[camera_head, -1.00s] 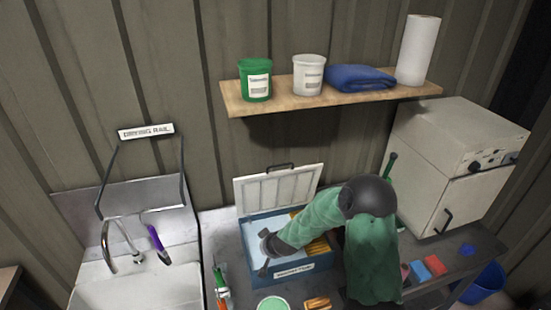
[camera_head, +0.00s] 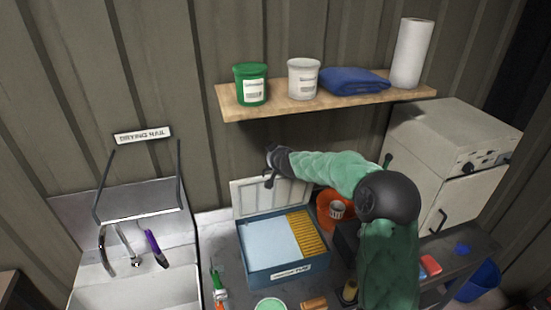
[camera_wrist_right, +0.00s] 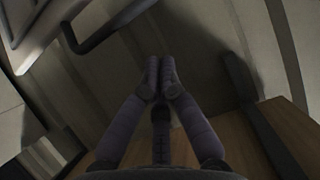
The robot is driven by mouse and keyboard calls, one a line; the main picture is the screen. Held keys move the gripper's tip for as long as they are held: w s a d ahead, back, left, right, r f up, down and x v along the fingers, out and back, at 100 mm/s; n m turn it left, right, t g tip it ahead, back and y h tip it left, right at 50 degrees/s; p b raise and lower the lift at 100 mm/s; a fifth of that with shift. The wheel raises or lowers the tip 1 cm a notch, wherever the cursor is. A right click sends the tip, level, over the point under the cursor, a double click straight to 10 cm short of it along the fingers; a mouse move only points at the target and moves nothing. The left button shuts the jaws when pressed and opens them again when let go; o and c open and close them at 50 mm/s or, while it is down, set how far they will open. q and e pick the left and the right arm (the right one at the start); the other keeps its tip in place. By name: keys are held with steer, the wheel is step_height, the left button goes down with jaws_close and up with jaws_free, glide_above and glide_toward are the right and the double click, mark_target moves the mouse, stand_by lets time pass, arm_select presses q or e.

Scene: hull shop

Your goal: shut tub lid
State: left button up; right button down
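The blue tub (camera_head: 289,274) stands on the counter with its white ribbed lid (camera_head: 245,195) raised upright at the back. Inside show a pale flat area and a row of yellow slats. My right gripper (camera_head: 270,165) is at the lid's upper edge, in front of or above it; the arm hides the lid's right part. In the right wrist view its fingers (camera_wrist_right: 160,78) are together with nothing visible between them. My left gripper is in neither view.
A wooden shelf (camera_head: 300,106) with a green pot, a white pot, a blue cloth and a paper roll hangs above. A sink (camera_head: 135,292) is at left. An orange container (camera_head: 325,212) stands behind my arm, and a white oven (camera_head: 440,160) at right.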

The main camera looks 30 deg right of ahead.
steer(key=shift+w+f+b, duration=0.2)
steer(key=shift+f+b, duration=1.45)
steer(key=shift+f, duration=0.15)
steer(key=shift+s, duration=0.15)
